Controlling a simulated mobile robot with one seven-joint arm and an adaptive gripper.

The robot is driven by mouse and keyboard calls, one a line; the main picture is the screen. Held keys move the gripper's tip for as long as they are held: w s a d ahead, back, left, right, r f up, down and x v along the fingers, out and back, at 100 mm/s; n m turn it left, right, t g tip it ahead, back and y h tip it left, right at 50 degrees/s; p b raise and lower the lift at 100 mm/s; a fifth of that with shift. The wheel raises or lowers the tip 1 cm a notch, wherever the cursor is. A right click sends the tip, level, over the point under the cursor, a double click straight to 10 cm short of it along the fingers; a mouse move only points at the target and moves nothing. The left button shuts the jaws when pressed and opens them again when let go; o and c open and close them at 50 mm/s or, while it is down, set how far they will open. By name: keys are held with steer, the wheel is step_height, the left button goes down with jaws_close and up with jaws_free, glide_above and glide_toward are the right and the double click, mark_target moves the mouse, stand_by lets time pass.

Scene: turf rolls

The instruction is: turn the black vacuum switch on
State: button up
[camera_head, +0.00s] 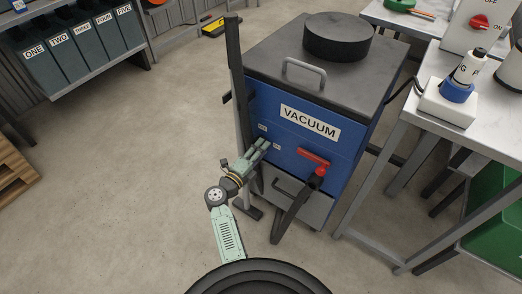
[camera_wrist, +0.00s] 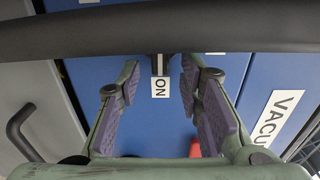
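The blue vacuum (camera_head: 285,105) stands right of centre in the head view, with a white VACUUM label (camera_head: 310,123) on its front. My gripper (camera_head: 265,145) is at the left part of that front, below the label. In the wrist view, my gripper (camera_wrist: 160,78) is open, one finger on each side of a small black switch (camera_wrist: 160,64). A white ON label (camera_wrist: 158,88) lies beside the switch. I cannot tell whether the fingers touch the switch or which way it is set. In the head view I cannot make out the switch.
A black upright post (camera_head: 237,80) stands close to the vacuum's left edge. A dark bar (camera_wrist: 160,30) crosses the wrist view near the fingertips. A red handle (camera_head: 313,161) and black hose (camera_head: 297,208) are right of my gripper. A bench (camera_head: 438,128) stands to the right; open floor lies left.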

steer(key=v, duration=1.2)
